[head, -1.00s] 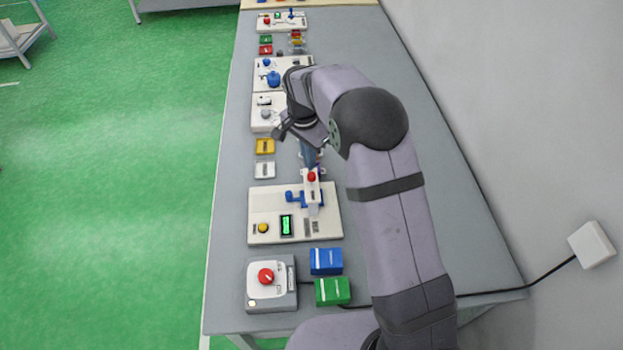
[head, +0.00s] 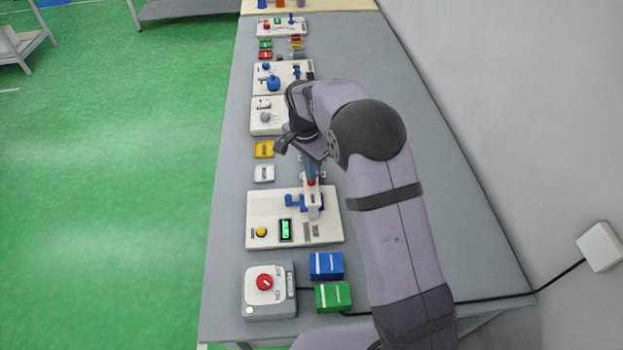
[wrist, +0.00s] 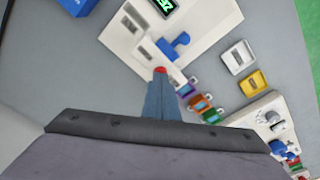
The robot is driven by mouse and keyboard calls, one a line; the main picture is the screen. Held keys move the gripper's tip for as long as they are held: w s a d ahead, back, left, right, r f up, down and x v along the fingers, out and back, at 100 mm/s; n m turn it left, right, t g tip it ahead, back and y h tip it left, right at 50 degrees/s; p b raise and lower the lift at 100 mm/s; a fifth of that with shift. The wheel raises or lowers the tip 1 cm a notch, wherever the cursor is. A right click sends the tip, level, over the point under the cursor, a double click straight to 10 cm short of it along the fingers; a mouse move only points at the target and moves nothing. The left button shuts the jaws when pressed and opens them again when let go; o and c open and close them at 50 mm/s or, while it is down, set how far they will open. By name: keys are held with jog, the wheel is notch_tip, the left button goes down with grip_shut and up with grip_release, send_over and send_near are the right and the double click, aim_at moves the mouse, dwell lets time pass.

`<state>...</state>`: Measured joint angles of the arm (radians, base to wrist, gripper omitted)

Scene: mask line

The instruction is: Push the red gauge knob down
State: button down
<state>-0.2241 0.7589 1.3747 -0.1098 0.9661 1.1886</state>
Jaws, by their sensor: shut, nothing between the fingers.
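The red gauge knob (head: 311,183) sits on top of a white upright gauge (head: 312,202) with a blue lever part, on a cream board (head: 265,212). My gripper (head: 310,175) is shut and empty, its blue-grey fingers pointing down at the knob from just behind it. In the wrist view, the knob (wrist: 160,70) shows right at the fingertips (wrist: 161,78), which partly hide it. I cannot tell whether they touch it.
The board also holds a green-lit display (head: 285,230) and a yellow button (head: 261,232). A grey box with a red dial (head: 264,282), a blue box (head: 327,265) and a green box (head: 332,297) stand in front. The table's right side is clear.

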jog(key=shift+f+b, duration=0.35)
jog(key=shift+f, duration=0.5)
jog(key=shift+s+a+r, duration=0.1)
jog(key=shift+s+r, duration=0.05)
jog(key=shift+r, duration=0.05)
jog(key=shift+s+a+r+p, duration=0.25)
jog(key=shift+s+a, duration=0.15)
jog(key=shift+a, duration=0.15)
jog(key=shift+s+a+r+p, duration=0.1)
jog(key=shift+s+a+r, duration=0.1)
jog(key=shift+s+a, duration=0.25)
jog(key=shift+r, duration=0.1)
notch_tip(320, 180, up, 7)
jog(key=b, duration=0.2)
jog(key=shift+s+a+b, duration=0.2)
jog(key=shift+a+b, duration=0.1)
jog(key=shift+a, duration=0.05)
